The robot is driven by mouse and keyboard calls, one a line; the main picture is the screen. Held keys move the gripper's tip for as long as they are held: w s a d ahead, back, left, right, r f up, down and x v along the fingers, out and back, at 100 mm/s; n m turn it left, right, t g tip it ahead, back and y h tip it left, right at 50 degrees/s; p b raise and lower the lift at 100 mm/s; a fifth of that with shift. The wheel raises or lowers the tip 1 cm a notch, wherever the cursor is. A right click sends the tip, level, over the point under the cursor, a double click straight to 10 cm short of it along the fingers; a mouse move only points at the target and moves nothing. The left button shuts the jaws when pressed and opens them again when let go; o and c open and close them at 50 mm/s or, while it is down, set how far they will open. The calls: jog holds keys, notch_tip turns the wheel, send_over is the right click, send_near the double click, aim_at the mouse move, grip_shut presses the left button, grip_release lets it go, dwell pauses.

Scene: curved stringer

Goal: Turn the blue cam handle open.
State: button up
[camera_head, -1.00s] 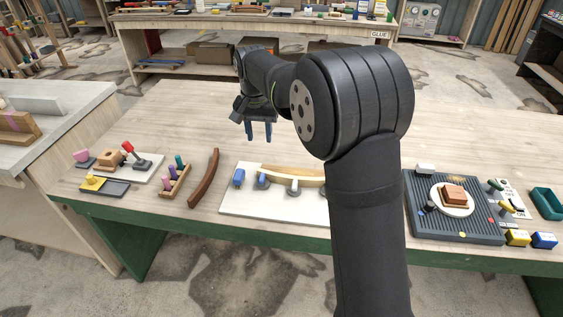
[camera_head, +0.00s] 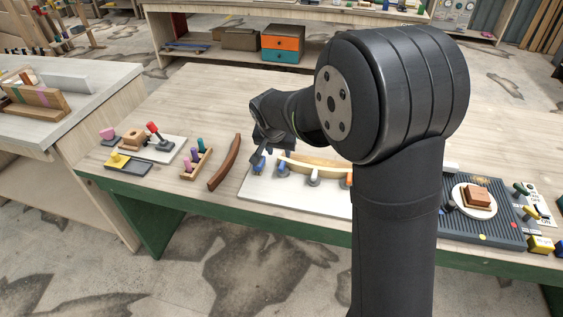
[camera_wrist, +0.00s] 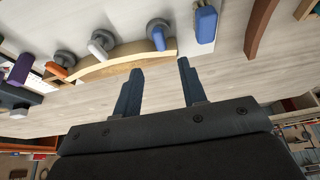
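The blue cam handle (camera_wrist: 158,38) stands on a round grey base at one end of a curved wooden strip (camera_wrist: 112,58), touching or very near it. In the head view the blue handle (camera_head: 283,168) is small, at the left part of the white board (camera_head: 262,192). My gripper (camera_wrist: 160,66) is open and empty, its two dark blue fingers apart and pointing toward the handle, with the handle beyond the fingertips. In the head view my wrist is above the board's left end and hides the fingertips.
A separate blue block (camera_wrist: 205,22) sits at the board's end. White (camera_wrist: 100,46) and orange (camera_wrist: 57,70) handles stand along the strip. A dark brown curved strip (camera_head: 225,162) lies left of the board. A grey ribbed tray (camera_head: 480,235) is at the right.

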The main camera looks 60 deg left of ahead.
aim_at(282, 164)
jog(key=x, duration=0.8)
jog(key=shift+a+f, duration=0.1)
jog(key=shift+f, duration=0.2)
grip_shut()
